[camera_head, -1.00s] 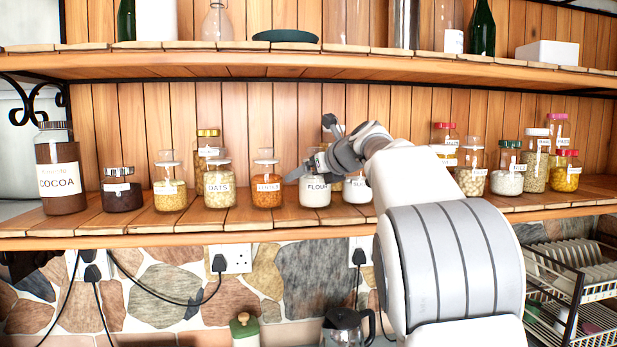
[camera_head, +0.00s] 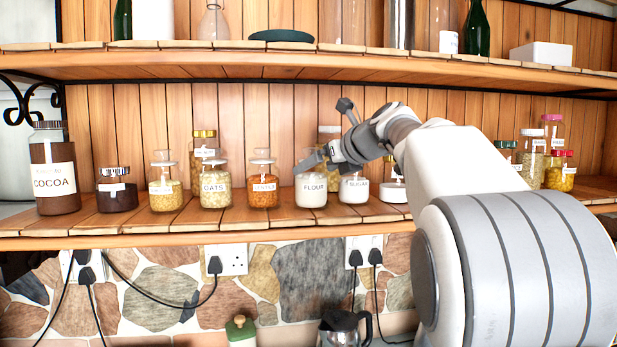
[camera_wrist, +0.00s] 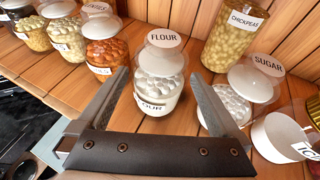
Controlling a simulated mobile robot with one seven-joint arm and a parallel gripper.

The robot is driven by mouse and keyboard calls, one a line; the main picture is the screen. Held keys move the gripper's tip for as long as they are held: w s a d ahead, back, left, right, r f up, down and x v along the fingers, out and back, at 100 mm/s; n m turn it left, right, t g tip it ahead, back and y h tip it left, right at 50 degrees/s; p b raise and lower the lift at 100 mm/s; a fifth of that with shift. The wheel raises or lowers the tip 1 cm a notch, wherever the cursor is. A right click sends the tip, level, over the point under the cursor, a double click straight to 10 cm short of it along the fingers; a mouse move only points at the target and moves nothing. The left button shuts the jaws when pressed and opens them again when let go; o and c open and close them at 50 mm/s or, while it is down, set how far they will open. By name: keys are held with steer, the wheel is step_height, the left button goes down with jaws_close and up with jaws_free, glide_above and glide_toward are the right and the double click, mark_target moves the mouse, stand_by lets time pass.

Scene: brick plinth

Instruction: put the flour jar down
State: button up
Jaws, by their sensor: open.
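The flour jar (camera_head: 311,190), a glass jar of white contents with a FLOUR label, stands upright on the lower wooden shelf (camera_head: 120,226), between the lentils jar and the sugar jar. In the wrist view the flour jar (camera_wrist: 158,80) is just beyond my fingertips, its round lid label facing up.
The lentils jar (camera_head: 263,188) stands to the left and the sugar jar (camera_head: 354,190) close on the right. The chickpeas jar (camera_wrist: 230,42) is behind. Oats (camera_head: 215,187) and cocoa (camera_head: 54,178) stand farther left. The upper shelf (camera_head: 200,66) runs overhead.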

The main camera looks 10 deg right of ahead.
steer(key=v, duration=0.5)
steer(key=shift+s+d+r, duration=0.1)
steer(key=shift+s+d, duration=0.05)
steer(key=s+a+f+n+g+h, duration=0.1)
steer(key=s+f+n+g+h, duration=0.1)
steer(key=s+f+n, duration=1.3)
steer(key=s+a+f+n+g+h, duration=0.2)
steer(key=s+f+n+g, duration=0.3)
steer(key=s+f+n, duration=1)
steer(key=s+n+h, duration=0.1)
steer(key=s, duration=0.5)
steer(key=shift+n, duration=0.3)
steer(key=shift+a+f, duration=0.1)
